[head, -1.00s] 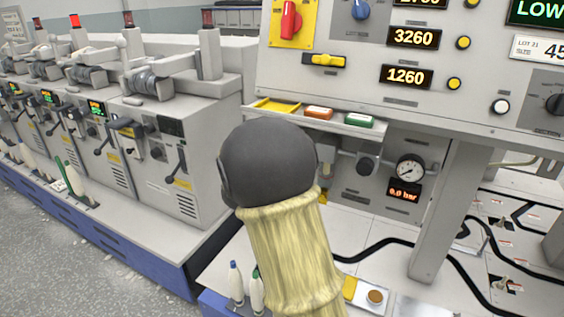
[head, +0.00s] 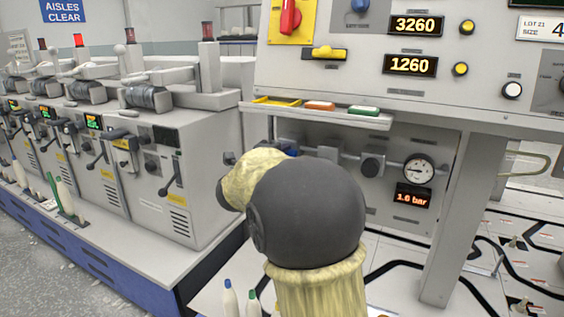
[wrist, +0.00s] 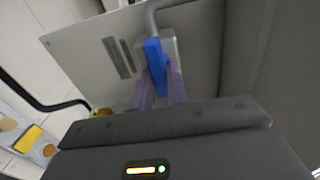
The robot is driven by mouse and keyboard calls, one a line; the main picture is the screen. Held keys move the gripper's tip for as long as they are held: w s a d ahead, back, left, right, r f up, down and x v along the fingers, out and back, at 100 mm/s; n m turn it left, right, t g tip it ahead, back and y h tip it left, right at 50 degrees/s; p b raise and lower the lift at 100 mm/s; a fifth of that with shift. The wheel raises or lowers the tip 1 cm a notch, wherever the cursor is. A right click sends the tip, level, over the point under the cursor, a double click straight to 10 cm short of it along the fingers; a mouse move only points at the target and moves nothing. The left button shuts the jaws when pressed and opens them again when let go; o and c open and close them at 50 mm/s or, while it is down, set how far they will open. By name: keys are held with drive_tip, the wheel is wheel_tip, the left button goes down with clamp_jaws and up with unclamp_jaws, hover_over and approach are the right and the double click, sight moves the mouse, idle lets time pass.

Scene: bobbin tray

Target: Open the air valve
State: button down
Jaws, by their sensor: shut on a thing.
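The air valve's blue lever (wrist: 155,62) shows in the wrist view, in front of a grey pipe and a pale plate. My gripper (wrist: 157,86) is shut on the blue lever, with a finger on each side of it. In the head view my own arm hides the gripper and most of the valve. The round pressure gauge (head: 418,170) is on the lower panel to the right of my arm. The display (head: 412,196) below it reads 1.6 bar.
A shelf with coloured trays (head: 318,108) juts out above the valve area. A grey post (head: 458,215) stands right of the gauge. A row of grey machines (head: 165,185) stands on the left. Bottles (head: 230,300) stand at the bottom, near my arm.

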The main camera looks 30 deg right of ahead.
drive_tip(key=shift+f, duration=0.1)
idle(0.3)
drive_tip(key=c, duration=1.4)
unclamp_jaws()
drive_tip(key=shift+o, duration=0.2)
drive_tip(key=shift+a, duration=0.1)
drive_tip(key=p+v, duration=0.2)
drive_tip(key=v, duration=1.5)
drive_tip(key=shift+p, duration=0.4)
drive_tip(key=shift+s+a, duration=0.1)
